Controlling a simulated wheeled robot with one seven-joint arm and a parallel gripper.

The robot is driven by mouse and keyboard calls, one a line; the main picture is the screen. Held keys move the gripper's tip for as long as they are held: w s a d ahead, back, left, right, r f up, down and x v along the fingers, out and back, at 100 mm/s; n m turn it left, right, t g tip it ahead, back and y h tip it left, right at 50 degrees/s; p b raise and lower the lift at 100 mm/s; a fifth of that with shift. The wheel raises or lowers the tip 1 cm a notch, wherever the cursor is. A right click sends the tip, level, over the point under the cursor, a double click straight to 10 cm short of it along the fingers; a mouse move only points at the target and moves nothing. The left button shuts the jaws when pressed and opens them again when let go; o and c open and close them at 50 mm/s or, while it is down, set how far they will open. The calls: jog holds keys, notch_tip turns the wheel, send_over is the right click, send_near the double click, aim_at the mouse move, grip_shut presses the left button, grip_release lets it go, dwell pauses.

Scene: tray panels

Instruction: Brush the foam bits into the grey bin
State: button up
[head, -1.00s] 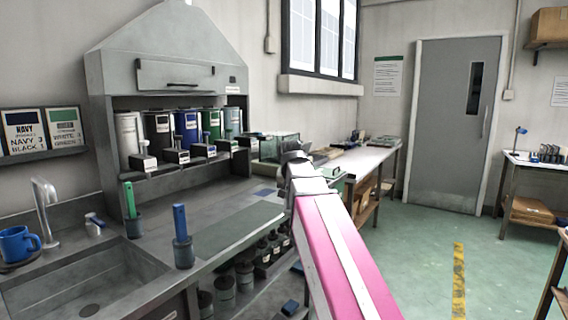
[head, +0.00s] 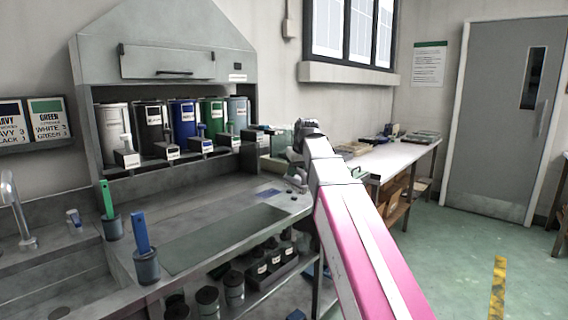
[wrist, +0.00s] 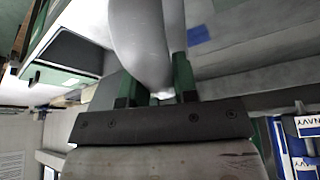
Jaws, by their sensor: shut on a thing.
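My gripper (head: 308,132) is at the end of my pink and white arm, over the right end of the grey counter in the head view. In the wrist view its green fingers (wrist: 156,74) are shut on a smooth, pale grey-white thing (wrist: 140,32), which runs up out of the picture. Its far end is out of view, so I cannot tell whether it is a brush. I cannot make out any foam bits or the grey bin in either view.
The counter (head: 175,210) has a sunken panel and a small blue patch (head: 268,192). Several coloured canisters (head: 182,127) line its back. Two holders with a green handle (head: 106,200) and a blue handle (head: 141,232) stand near the sink. A white table (head: 393,158) is beyond.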

aim_at(285, 180)
jog(key=w+a+r+n+g+y, duration=0.1)
jog(key=w+a+r+n, duration=0.15)
jog(key=a+n, duration=0.25)
jog(key=shift+w+a+f, duration=0.1)
jog(key=shift+w+f, duration=0.05)
jog(key=shift+f, duration=4.35)
jog(key=shift+f, duration=0.6)
jog(key=shift+r, duration=0.1)
jog(key=shift+w, duration=0.15)
jog(key=shift+w+d, duration=7.1)
jog(key=shift+d, duration=0.05)
